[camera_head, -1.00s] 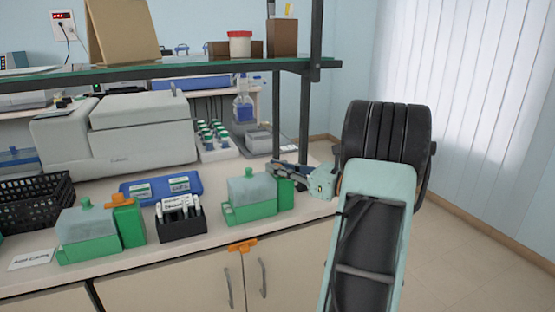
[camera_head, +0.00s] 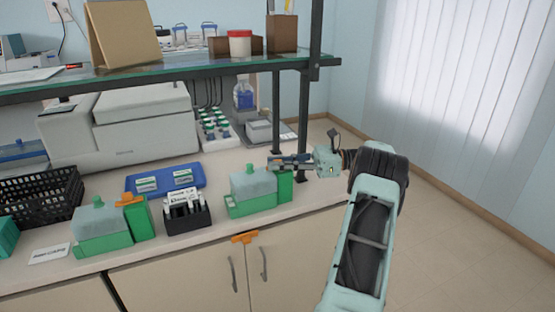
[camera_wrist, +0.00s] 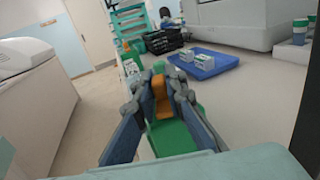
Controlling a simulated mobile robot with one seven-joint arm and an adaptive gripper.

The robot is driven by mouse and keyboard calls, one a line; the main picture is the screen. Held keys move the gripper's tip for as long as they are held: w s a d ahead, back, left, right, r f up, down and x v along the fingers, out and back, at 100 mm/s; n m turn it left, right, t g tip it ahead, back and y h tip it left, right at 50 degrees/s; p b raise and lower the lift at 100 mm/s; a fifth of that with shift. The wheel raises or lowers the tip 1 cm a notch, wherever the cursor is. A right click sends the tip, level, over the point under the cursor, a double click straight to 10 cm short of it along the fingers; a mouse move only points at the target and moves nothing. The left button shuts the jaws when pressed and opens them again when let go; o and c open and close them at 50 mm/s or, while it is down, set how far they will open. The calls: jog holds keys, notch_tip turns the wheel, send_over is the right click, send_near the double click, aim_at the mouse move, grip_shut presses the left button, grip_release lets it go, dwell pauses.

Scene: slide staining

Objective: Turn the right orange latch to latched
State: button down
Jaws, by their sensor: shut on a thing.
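The right green container (camera_head: 252,203) with a cloudy lid stands on the bench in the head view. A green block (camera_head: 285,187) stands at its right end. My gripper (camera_head: 280,161) is at the top of this block, coming from the right. In the wrist view the right orange latch (camera_wrist: 160,97) lies between the two fingers of my gripper (camera_wrist: 161,82), above the green block (camera_wrist: 172,138). The fingers are shut on it. In the head view the fingers mostly hide this latch, so its exact angle is hard to tell. The left orange latch (camera_head: 131,199) sits on the left green block (camera_head: 137,222).
A black slide holder (camera_head: 187,219) stands between the two containers. A blue tray (camera_head: 164,180) lies behind it. A shelf post (camera_head: 304,130) rises close behind my gripper, under the glass shelf (camera_head: 170,72). An orange clip (camera_head: 244,237) is on the cabinet doors.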

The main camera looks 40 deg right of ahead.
jog(key=shift+r+n+g+y, duration=0.1)
jog(key=shift+n+g+y, duration=0.25)
jog(key=shift+g, duration=0.25)
jog(key=c, duration=2)
grip_release()
jog(key=shift+o, duration=0.2)
notch_tip(320, 180, up, 10)
